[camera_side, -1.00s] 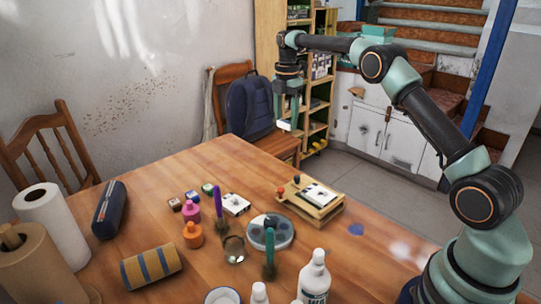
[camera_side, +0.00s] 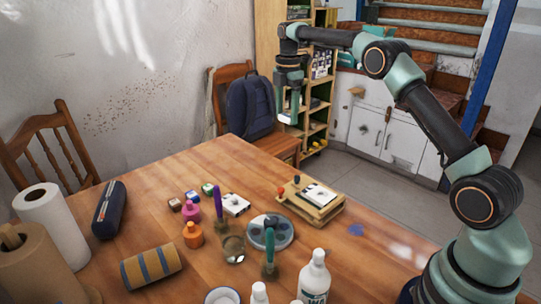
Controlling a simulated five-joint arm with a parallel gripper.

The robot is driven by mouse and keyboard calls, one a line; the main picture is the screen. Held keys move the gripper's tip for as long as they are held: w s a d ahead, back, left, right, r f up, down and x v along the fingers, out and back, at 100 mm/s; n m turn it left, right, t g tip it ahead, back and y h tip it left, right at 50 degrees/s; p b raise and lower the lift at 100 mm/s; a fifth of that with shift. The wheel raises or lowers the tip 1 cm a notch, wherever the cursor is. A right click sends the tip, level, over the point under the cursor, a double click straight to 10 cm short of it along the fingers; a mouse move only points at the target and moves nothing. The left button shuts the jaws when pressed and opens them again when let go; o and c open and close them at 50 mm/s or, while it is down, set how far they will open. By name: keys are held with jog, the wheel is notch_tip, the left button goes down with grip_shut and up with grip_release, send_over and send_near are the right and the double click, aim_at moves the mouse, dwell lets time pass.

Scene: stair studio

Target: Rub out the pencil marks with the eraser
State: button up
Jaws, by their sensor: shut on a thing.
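My gripper (camera_side: 288,107) hangs in the air beyond the table's far edge, in front of the shelf and chair in the picture. It is shut on a small white block, the eraser (camera_side: 287,118), which shows below the fingers. A white sheet (camera_side: 320,195) lies on a small wooden stand at the table's right side. A white card (camera_side: 236,204) with a dark patch lies further left. Pencil marks are too small to make out on either. The gripper is well above and apart from both.
A round grey palette (camera_side: 286,224), a glass jar (camera_side: 233,248), paint pots (camera_side: 193,236) and a white bottle (camera_side: 314,278) stand around the table's middle and front. A paper towel roll (camera_side: 52,222) and a dark case (camera_side: 109,209) are at the left. The table's far part is clear.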

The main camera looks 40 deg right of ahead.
jog(key=shift+s+a+f+m, duration=0.15)
jog(key=shift+s+m, duration=0.3)
jog(key=shift+m, duration=0.25)
jog(key=s+a+f+m, duration=0.2)
jog(key=s+m, duration=0.4)
jog(key=m, duration=0.9)
send_over(315, 190)
jog(key=shift+w+a+f, duration=0.1)
jog(key=shift+w+f, duration=0.1)
jog(key=shift+f, duration=2.3)
jog(key=shift+w+a+f, duration=0.1)
jog(key=shift+w+f, duration=0.05)
jog(key=shift+f, duration=2.3)
notch_tip(315, 190, down, 2)
jog(key=shift+s, duration=0.15)
jog(key=shift+s+r, duration=0.1)
jog(key=shift+s, duration=2.7)
jog(key=shift+w, duration=3.05)
jog(key=shift+s+d, duration=0.1)
jog(key=shift+s, duration=3.05)
jog(key=shift+w, duration=2.7)
jog(key=shift+w+r, duration=0.2)
jog(key=shift+r, duration=0.4)
jog(key=shift+w+r, duration=0.2)
jog(key=shift+r, duration=3.25)
